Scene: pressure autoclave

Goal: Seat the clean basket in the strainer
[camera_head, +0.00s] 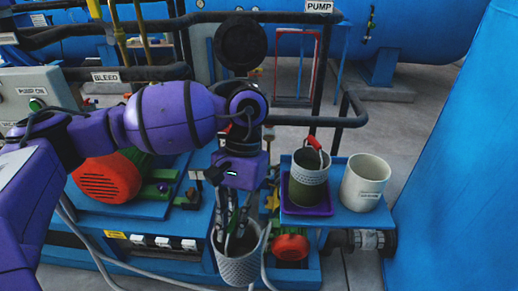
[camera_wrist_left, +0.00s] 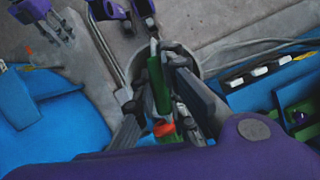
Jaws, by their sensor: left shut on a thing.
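My left gripper (camera_head: 236,232) points down at the lower middle of the head view, shut on the handle of a pale grey mesh basket (camera_head: 238,268). The basket hangs roughly upright below the fingers. In the left wrist view the fingers (camera_wrist_left: 168,105) close around a green piece (camera_wrist_left: 157,82) over the basket's pale rim (camera_wrist_left: 197,63). A dark, dirty-looking mesh basket (camera_head: 309,184) with a red handle grip (camera_head: 314,143) stands on a purple tray (camera_head: 318,210) to the right. A round black disc (camera_head: 241,44), perhaps the strainer's cover, stands behind my arm. I cannot make out the strainer opening.
A pale labelled bin (camera_head: 366,180) stands right of the tray on a blue shelf (camera_head: 343,217). A red round part (camera_head: 290,247) sits close right of the held basket. A red motor (camera_head: 106,178) is left, a large blue vessel (camera_head: 460,160) right. Floor shows beyond the shelf.

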